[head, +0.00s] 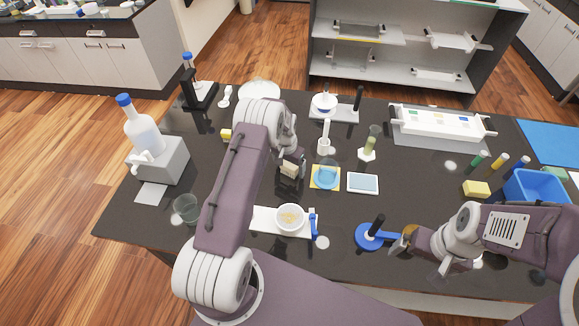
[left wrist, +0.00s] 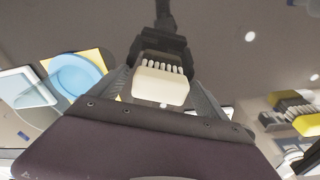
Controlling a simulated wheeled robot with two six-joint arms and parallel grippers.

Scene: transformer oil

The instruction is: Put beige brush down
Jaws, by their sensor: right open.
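The beige brush (head: 290,170) is held at my left gripper (head: 293,163), over the middle of the dark table. In the left wrist view the brush's pale block with its row of bristles (left wrist: 160,85) sits between the fingers of my left gripper (left wrist: 160,62). The gap between the brush and the table cannot be told. My right gripper (head: 406,240) is open at the front right, beside a blue round-based tool with a black handle (head: 370,236). I cannot tell whether it touches that tool.
A blue dish (head: 326,176) on a yellow mat and a white-framed tablet (head: 363,183) lie right of the brush. A white bowl (head: 290,218) is in front, and a glass beaker (head: 186,208) stands front left. A blue bin (head: 537,188) is at the right.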

